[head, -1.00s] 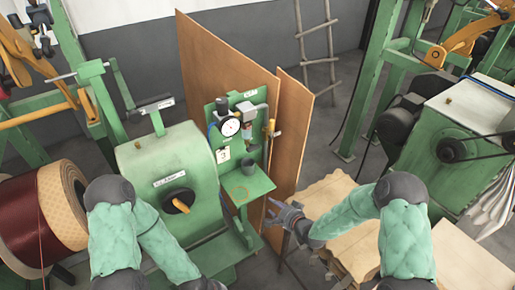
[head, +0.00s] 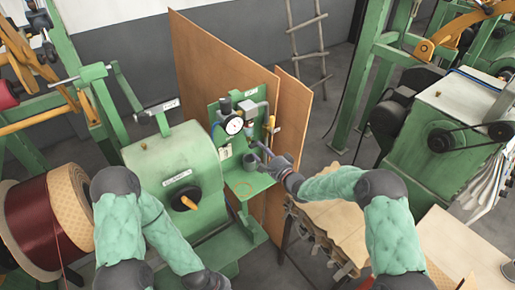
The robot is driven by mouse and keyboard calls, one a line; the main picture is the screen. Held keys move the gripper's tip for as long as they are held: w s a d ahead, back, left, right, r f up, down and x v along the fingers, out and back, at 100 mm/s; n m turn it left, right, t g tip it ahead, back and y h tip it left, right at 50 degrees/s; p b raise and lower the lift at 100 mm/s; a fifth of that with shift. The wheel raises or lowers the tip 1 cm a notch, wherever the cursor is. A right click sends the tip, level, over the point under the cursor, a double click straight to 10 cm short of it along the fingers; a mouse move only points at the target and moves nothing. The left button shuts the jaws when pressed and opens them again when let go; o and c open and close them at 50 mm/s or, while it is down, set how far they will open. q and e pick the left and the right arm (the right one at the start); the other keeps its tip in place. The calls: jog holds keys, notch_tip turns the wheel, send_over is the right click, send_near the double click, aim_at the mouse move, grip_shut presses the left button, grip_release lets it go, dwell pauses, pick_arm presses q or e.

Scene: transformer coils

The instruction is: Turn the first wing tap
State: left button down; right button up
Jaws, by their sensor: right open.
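A green panel (head: 221,139) stands behind a green shelf (head: 243,186) at the middle. It carries a round white gauge (head: 234,125), a grey block fitting (head: 251,107) and a yellow fitting (head: 271,124) at its right edge. I cannot make out for sure which small part is the wing tap. My right gripper (head: 259,157) is open above the right side of the shelf, in front of the lower right part of the panel. Its dark fingers hide some of what lies behind; contact cannot be told. My left gripper is out of view below the picture's bottom edge.
A green rounded machine housing (head: 165,160) with a black and orange knob (head: 185,201) stands left of the panel. A dark red wire spool (head: 40,222) is at far left. Brown boards (head: 202,68) rise behind the panel. Pale stacked sheets (head: 330,222) lie below my right arm.

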aim_at(255, 144)
jog(key=x, duration=0.3)
grip_shut()
dwell(0.3)
